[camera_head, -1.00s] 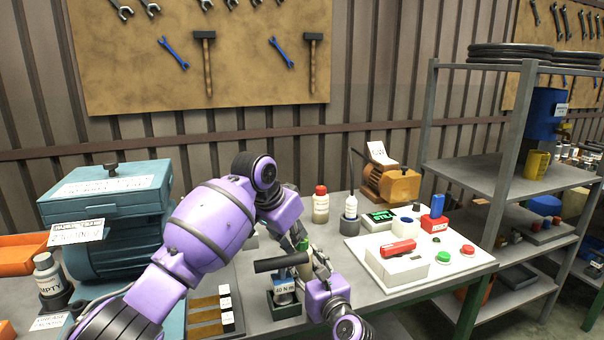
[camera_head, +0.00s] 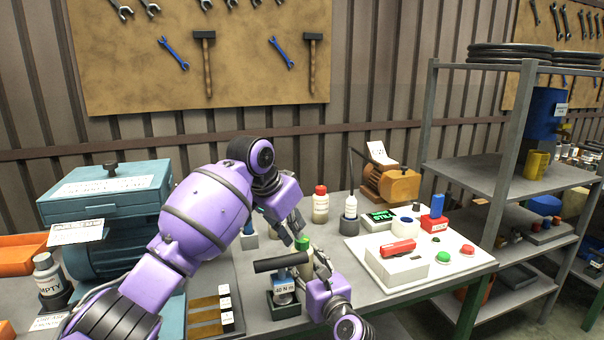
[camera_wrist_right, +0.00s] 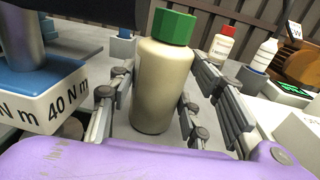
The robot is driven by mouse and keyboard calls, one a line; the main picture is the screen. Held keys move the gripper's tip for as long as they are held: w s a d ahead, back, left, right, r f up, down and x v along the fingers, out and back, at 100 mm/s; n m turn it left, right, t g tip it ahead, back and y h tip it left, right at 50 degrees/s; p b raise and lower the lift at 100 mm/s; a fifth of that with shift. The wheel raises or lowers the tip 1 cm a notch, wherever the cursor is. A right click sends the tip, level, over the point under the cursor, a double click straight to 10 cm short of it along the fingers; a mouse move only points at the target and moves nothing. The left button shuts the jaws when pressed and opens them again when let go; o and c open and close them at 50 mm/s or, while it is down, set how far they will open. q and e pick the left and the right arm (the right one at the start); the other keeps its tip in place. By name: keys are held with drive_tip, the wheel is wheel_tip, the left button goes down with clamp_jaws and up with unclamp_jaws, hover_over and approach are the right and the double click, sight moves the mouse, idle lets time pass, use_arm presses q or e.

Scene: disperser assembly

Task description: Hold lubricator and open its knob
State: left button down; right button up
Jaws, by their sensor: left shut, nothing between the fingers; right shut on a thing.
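The lubricator is a cream bottle (camera_wrist_right: 162,88) with a green knob (camera_wrist_right: 174,27) on top, standing upright. In the head view its green knob (camera_head: 303,242) shows between my two grippers. My right gripper (camera_wrist_right: 160,100) is shut on the bottle's body, with a finger on each side; it also shows in the head view (camera_head: 308,266). My left gripper (camera_head: 293,232) is shut and empty, just above and to the left of the knob in the head view. The left gripper is not visible in the right wrist view, and the knob sits on the bottle there.
A tool in a holder marked 40 N m (camera_head: 285,285) stands close left of the bottle. A red-capped bottle (camera_head: 320,205) and a white bottle (camera_head: 350,208) stand behind. A white panel (camera_head: 390,283) with a red switch lies right. A blue-green machine (camera_head: 110,215) stands left.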

sight(298, 244)
use_arm(q)
wheel_tip(298, 244, up, 3)
drive_tip(key=shift+f, duration=0.2)
drive_tip(key=shift+w+a+f, duration=0.3)
drive_tip(key=shift+a+f, duration=0.1)
drive_tip(key=shift+f, duration=0.6)
drive_tip(key=shift+w+a+f, duration=0.25)
drive_tip(key=shift+a+f, duration=0.1)
drive_tip(key=shift+f, duration=0.7)
drive_tip(key=shift+w+a+f, duration=0.3)
drive_tip(key=shift+a+f, duration=0.1)
drive_tip(key=shift+f, duration=0.6)
drive_tip(key=shift+w+d, duration=0.2)
drive_tip(key=shift+d, duration=0.3)
use_arm(e)
drive_tip(key=shift+a, duration=0.1)
use_arm(q)
drive_tip(key=shift+d+r, duration=0.1)
drive_tip(key=shift+d, duration=0.15)
use_arm(e)
drive_tip(key=shift+s+a, duration=0.1)
drive_tip(key=shift+a, duration=0.1)
use_arm(q)
drive_tip(key=shift+s+d, duration=0.35)
drive_tip(key=shift+s+d, duration=0.25)
drive_tip(key=shift+s, duration=0.1)
use_arm(e)
drive_tip(key=shift+d, duration=0.25)
